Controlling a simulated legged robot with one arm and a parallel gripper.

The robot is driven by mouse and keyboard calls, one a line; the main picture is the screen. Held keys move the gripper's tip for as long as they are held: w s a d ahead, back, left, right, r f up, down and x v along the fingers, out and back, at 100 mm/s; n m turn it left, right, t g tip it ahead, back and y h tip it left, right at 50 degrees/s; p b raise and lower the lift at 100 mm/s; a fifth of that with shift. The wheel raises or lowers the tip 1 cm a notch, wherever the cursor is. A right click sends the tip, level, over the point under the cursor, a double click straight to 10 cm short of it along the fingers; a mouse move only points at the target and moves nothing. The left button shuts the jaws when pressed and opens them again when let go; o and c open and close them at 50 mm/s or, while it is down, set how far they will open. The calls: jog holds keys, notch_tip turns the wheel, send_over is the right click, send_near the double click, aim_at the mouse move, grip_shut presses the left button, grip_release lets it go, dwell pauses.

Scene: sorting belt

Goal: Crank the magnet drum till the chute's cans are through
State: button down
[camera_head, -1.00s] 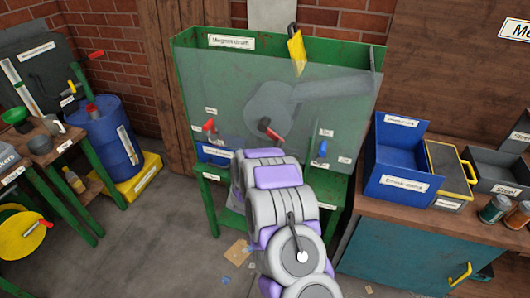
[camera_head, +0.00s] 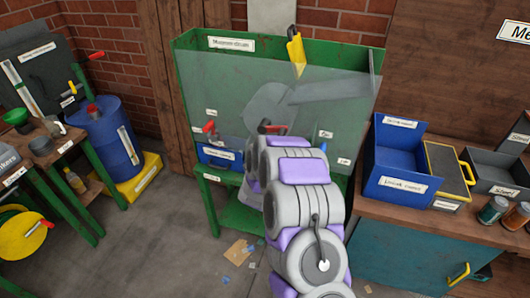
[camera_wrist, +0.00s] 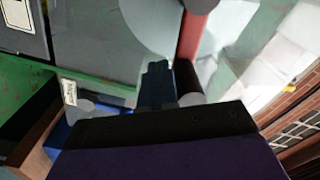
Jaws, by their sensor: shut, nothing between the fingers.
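The magnet drum machine is a green cabinet (camera_head: 185,100) with a clear front panel (camera_head: 235,95). A grey drum (camera_head: 268,103) shows dimly behind the panel. The crank's red part (camera_head: 268,128) shows just above my arm in the head view. In the wrist view a red crank arm (camera_wrist: 195,35) and a dark grip (camera_wrist: 187,80) are close by. My gripper (camera_wrist: 156,75) is shut and empty, beside the dark grip; I cannot tell if they touch. My arm hides the gripper in the head view. I cannot make out cans in the chute.
A red lever (camera_head: 210,128) and a blue bin (camera_head: 215,157) are at the cabinet's lower left. A yellow scoop (camera_head: 296,52) hangs over the panel top. A blue open box (camera_head: 395,165) and tins (camera_head: 493,209) stand on the right bench.

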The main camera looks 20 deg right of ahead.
jog(key=shift+r+p, duration=0.45)
jog(key=shift+r, duration=1.15)
jog(key=f+b+v, duration=0.2)
jog(key=v, duration=0.7)
jog(key=shift+f, duration=0.1)
